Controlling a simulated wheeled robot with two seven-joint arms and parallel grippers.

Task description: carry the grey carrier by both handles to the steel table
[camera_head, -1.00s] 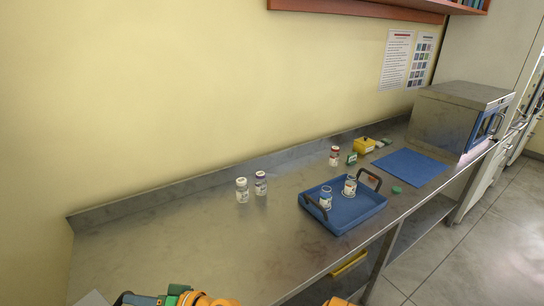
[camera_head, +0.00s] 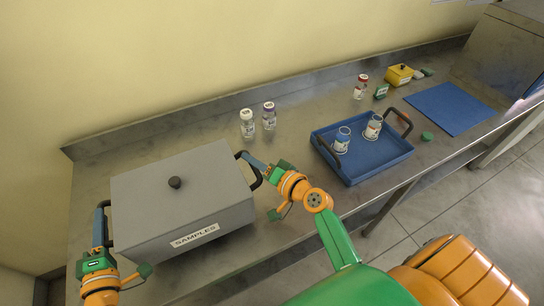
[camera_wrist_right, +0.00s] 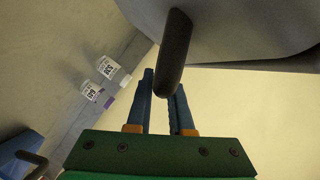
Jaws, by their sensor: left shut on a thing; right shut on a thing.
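The grey carrier (camera_head: 185,200), a lidded box with a black knob and a "SAMPLES" label, is at the left of the head view, over the left end of the steel table (camera_head: 300,90). It looks level; whether its base touches the table is hidden. My left gripper (camera_head: 101,222) is shut on its left handle (camera_head: 108,208). My right gripper (camera_head: 256,166) is shut on its right handle (camera_head: 258,182). In the right wrist view, that black handle (camera_wrist_right: 175,55) lies between the blue fingers (camera_wrist_right: 163,95).
Two white-capped and purple-capped vials (camera_head: 247,124) stand behind the carrier. A blue tray (camera_head: 365,170) with two jars is to its right. Farther right are a red-capped vial (camera_head: 361,87), a yellow box (camera_head: 399,75) and a blue mat (camera_head: 450,108). A wall lip (camera_head: 200,111) runs along the back.

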